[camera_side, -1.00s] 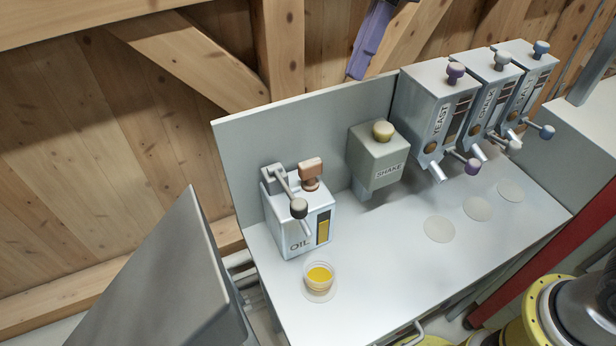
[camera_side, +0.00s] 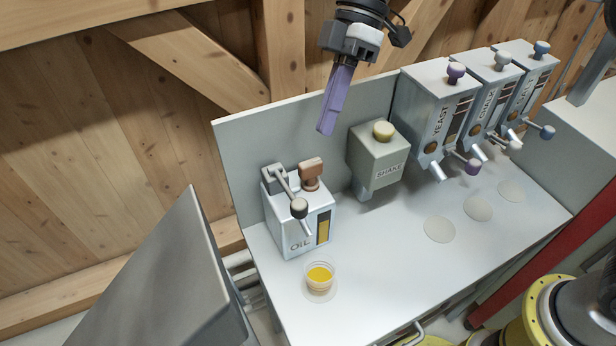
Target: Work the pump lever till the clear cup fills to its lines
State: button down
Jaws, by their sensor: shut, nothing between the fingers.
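The OIL dispenser (camera_side: 291,231) stands at the left of the grey bench. Its pump lever (camera_side: 284,184) has a dark, pale-topped knob (camera_side: 299,208) at the end and slopes down toward the front. The clear cup (camera_side: 318,277) stands upright on the bench in front of the dispenser and holds some yellow liquid; its lines are too small to read. My gripper (camera_side: 326,130) has purple fingers pointing down, shut and empty. It is in the air above and right of the dispenser, near the back panel, apart from the lever.
A copper-coloured knob (camera_side: 311,169) sits on top of the OIL box. A SHAKE box (camera_side: 377,165) with a yellow knob stands right of it. YEAST (camera_side: 434,115) and two similar dispensers stand further right, with round pale spots (camera_side: 439,229) on the bench. The bench middle is clear.

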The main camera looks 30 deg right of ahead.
jog(key=x, duration=1)
jog(key=shift+s+f, duration=0.1)
jog(key=shift+f, duration=0.05)
jog(key=shift+s+f+n+t, duration=0.2)
jog(key=shift+f+t, duration=0.6)
jog(key=shift+f, duration=0.1)
jog(key=shift+s+f+n+t, duration=0.2)
jog(key=shift+f+t, duration=0.6)
jog(key=shift+f, duration=0.05)
jog(key=shift+s+f+n+t, duration=0.2)
jog(key=shift+s+f+t, duration=0.05)
jog(key=shift+f+t, duration=0.6)
jog(key=shift+f, duration=0.25)
jog(key=shift+r, duration=0.1)
jog(key=v, duration=1.4)
jog(key=shift+s+r, duration=0.2)
jog(key=shift+s, duration=0.15)
jog(key=shift+a, duration=0.1)
